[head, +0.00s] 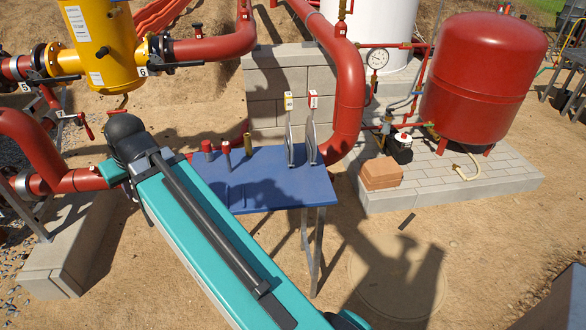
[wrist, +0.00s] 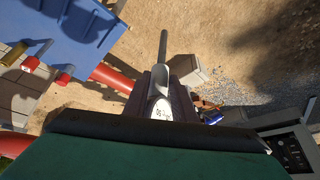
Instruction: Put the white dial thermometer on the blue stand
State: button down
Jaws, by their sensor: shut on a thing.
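The white dial thermometer (wrist: 159,108) is between the jaws of my gripper (wrist: 160,86) in the wrist view. Part of its pale face with dark markings shows, and its grey stem points up the picture. My gripper is shut on it and holds it above the ground, apart from the stand. The blue stand (head: 275,188) is a table on thin metal legs in the middle of the head view. It also shows at the upper left of the wrist view (wrist: 65,43). My arm hides the gripper and the thermometer in the head view.
A red pipe (head: 350,95) stands close behind.

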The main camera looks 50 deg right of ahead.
jog(key=s+d+f+m+y+b, duration=0.15)
jog(key=d+f+m, duration=0.35)
jog(key=d, duration=0.6)
jog(key=s+d+f+m+y+b, duration=0.1)
jog(key=s+d+f+m+y, duration=0.3)
jog(key=d, duration=0.8)
jog(key=s+d+f+m+t, duration=0.1)
jog(key=s+d+m+t, duration=0.1)
jog(key=d, duration=0.5)
jog(key=s+d+f+m+t+b, duration=0.1)
jog(key=s+d+m+t, duration=0.2)
jog(key=s+d+m, duration=0.2)
jog(key=s+d+f+m+t+h, duration=0.1)
jog(key=s+d+m+t, duration=0.2)
jog(key=d, duration=0.7)
jog(key=shift+s+d+f+m+b, duration=0.25)
jog(key=shift+s+f+m+b, duration=0.05)
jog(key=shift+f+b, duration=0.05)
jog(key=shift+r, duration=0.1)
jog(key=shift+s+a, duration=0.1)
